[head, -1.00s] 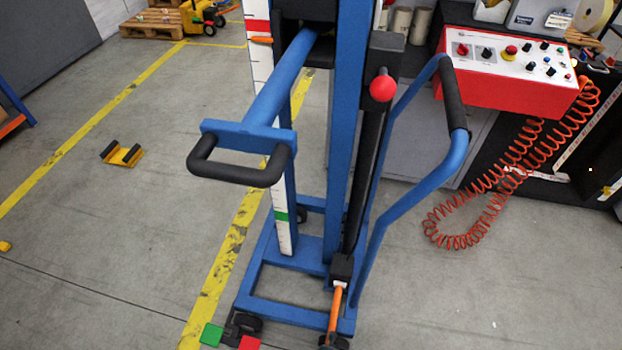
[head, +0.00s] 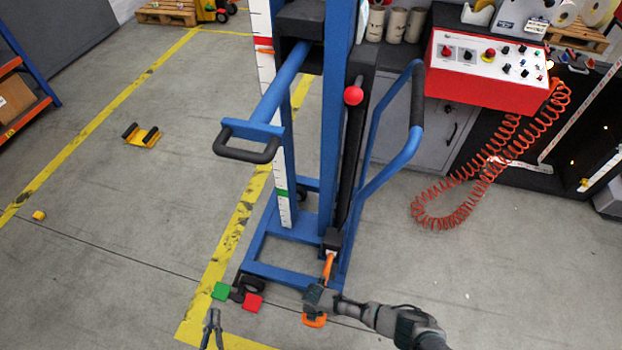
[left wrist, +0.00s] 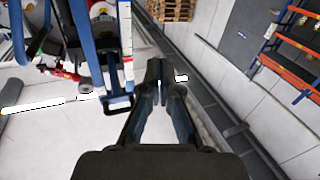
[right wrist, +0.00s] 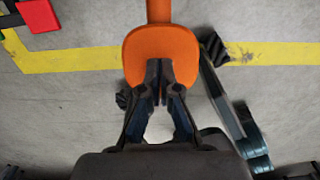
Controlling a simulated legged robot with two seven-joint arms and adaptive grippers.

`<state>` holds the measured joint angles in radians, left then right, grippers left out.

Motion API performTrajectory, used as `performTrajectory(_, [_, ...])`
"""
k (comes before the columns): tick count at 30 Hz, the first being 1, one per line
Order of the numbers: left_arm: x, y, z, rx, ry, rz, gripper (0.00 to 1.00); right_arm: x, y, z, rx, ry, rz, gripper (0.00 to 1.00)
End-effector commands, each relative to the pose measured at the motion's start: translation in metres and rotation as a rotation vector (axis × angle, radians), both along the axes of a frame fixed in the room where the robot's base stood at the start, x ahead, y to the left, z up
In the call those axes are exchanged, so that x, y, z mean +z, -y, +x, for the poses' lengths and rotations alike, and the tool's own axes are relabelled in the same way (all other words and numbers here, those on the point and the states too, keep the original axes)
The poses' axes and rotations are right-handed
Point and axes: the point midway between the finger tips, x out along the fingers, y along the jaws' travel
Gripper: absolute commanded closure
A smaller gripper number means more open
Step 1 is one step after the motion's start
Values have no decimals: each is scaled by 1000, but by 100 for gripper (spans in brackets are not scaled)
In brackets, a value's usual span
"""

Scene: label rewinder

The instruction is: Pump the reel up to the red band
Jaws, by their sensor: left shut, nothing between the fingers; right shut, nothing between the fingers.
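The blue reel lift (head: 331,140) stands upright on its wheeled base. Its white scale (head: 261,18) has a red band (head: 263,43) near the top and a green band (head: 282,193) low down. A small orange pointer (head: 266,51) shows just beneath the red band; the exact gap is too small to tell. The orange pump pedal (right wrist: 161,52) is beneath my right gripper (right wrist: 159,68), whose shut fingertips overlap its pad; contact is unclear. In the head view the right gripper (head: 318,302) partly hides the pedal (head: 315,321). My left gripper (head: 213,318) is shut and empty, over open floor.
Green (head: 221,291) and red (head: 252,302) foot pads stick out at the base's front left. A red control box (head: 487,72) with a coiled orange hose (head: 462,200) stands at the right. The left floor is mostly clear, with a small yellow chock (head: 142,135).

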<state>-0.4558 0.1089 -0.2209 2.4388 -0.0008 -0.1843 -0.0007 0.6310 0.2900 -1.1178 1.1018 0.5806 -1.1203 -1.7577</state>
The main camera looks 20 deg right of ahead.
Motion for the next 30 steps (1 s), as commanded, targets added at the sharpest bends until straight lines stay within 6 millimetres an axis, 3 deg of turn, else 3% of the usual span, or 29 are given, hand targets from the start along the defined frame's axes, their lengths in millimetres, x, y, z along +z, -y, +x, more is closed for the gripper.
performTrajectory(14, [-4, 0, 1, 0, -5, 0, 100, -3, 0, -1, 0, -1, 0, 100])
performTrajectory(30, [22, 3, -1, -2, 174, -55, 100, -18, 1, -1, 0, -2, -1, 100])
